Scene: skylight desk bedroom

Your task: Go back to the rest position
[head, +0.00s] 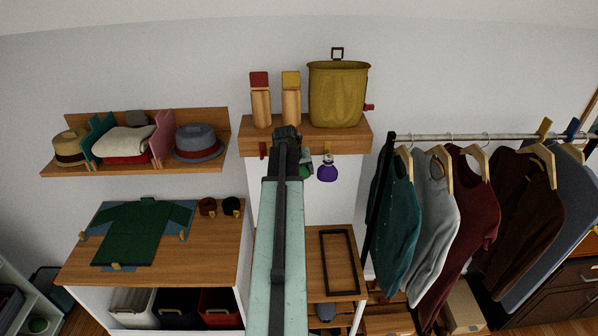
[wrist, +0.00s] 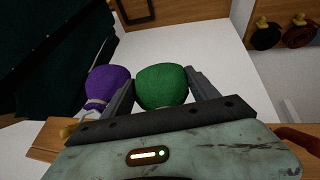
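My gripper (head: 288,132) is at the shelf's front edge in the head view, seen from behind at the end of my pale green arm. In the wrist view its two grey fingers (wrist: 160,85) stand apart, one on each side of a round green pouch (wrist: 162,86). A small gap seems to show by the left fingertip. The green pouch (head: 306,169) is partly hidden by my gripper in the head view. A purple pouch (head: 327,172) hangs beside it under the shelf, and it sits just outside the left finger in the wrist view (wrist: 107,84).
The wooden shelf (head: 350,140) holds a yellow bin (head: 338,97) and two blocks. Below is a wooden surface with a dark frame (head: 339,262). A clothes rack (head: 450,137) stands right. A desk (head: 215,250) with a green shirt (head: 145,232) is at left.

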